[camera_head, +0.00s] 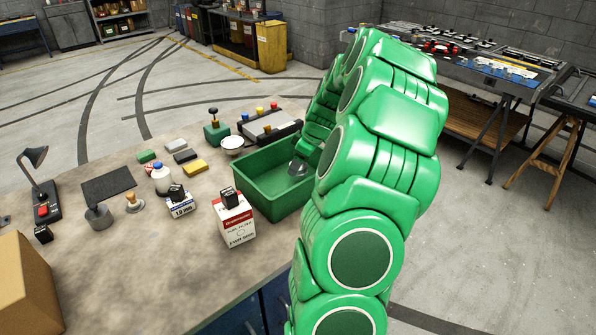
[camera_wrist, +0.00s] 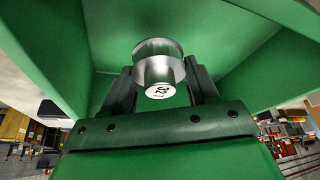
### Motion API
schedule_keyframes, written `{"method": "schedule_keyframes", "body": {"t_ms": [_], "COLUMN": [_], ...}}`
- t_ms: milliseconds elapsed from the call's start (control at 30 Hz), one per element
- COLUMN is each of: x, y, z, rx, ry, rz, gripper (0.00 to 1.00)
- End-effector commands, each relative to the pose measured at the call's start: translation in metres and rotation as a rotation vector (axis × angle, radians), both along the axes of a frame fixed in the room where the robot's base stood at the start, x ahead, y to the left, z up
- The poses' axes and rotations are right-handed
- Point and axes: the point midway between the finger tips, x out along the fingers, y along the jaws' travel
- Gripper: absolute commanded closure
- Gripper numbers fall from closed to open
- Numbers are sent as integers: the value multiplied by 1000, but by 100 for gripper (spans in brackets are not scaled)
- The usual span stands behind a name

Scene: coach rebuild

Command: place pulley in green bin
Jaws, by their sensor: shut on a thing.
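The pulley (camera_wrist: 158,68) is a shiny silver stepped piece with a dark number on its white end face. My gripper (camera_wrist: 162,82) is shut on it, with one dark finger on each side. The green bin (camera_wrist: 240,50) surrounds the pulley in the wrist view. In the head view the green bin (camera_head: 268,202) stands at the table's right edge, and a grey metal shape, apparently the pulley (camera_head: 298,167), shows inside near its right wall. My green arm hides the gripper and part of the bin there. Whether the pulley touches the bin floor I cannot tell.
A red-and-white box (camera_head: 235,226) stands close in front of the bin. A smaller white box (camera_head: 181,206), a bottle (camera_head: 161,180) and a white dish (camera_head: 232,143) stand to its left. A grey device (camera_head: 270,124) with coloured knobs is behind it.

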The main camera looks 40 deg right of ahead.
Motion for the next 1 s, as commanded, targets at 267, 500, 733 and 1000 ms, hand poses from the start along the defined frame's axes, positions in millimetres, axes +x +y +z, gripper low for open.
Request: {"method": "schedule_keyframes", "body": {"t_ms": [267, 500, 733, 1000], "x": [6, 8, 8, 8], "y": [-4, -6, -6, -6], "z": [-9, -37, -41, -44], "rx": [0, 0, -2, -2], "ry": [0, 1, -1, -1], "rz": [0, -2, -1, -1], "gripper": [81, 81, 81, 36]}}
